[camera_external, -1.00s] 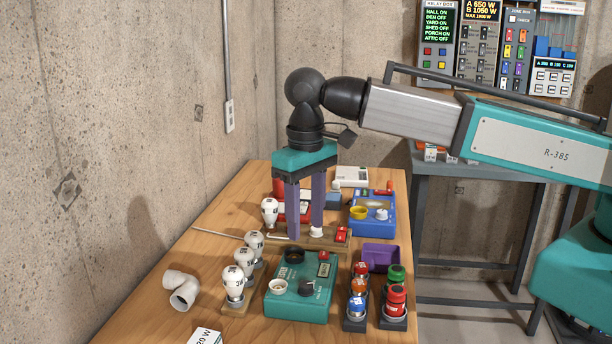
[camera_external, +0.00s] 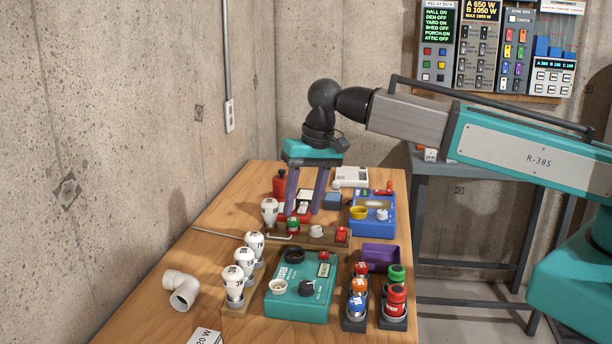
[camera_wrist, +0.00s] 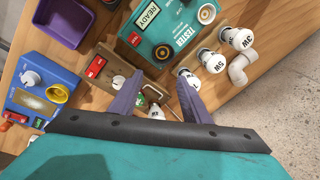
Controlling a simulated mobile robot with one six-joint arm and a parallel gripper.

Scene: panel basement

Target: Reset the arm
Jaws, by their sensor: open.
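My gripper (camera_external: 305,205) hangs from the arm over the back half of the wooden table, with its two purple fingers apart and nothing between them. In the wrist view my gripper (camera_wrist: 157,100) shows both fingertips spread above the table. Below and in front of it is a wooden board (camera_external: 270,237) with a green knob (camera_external: 293,226), a white knob (camera_external: 316,231) and a red switch (camera_external: 341,235). A white bulb (camera_external: 269,211) stands just left of the fingers.
A teal tester box (camera_external: 300,302), bulbs on a wooden stand (camera_external: 240,303), coloured cylinders (camera_external: 396,299), a purple bin (camera_external: 380,257) and a blue box (camera_external: 371,222) crowd the table. A white pipe elbow (camera_external: 182,289) lies front left. A wall stands close on the left.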

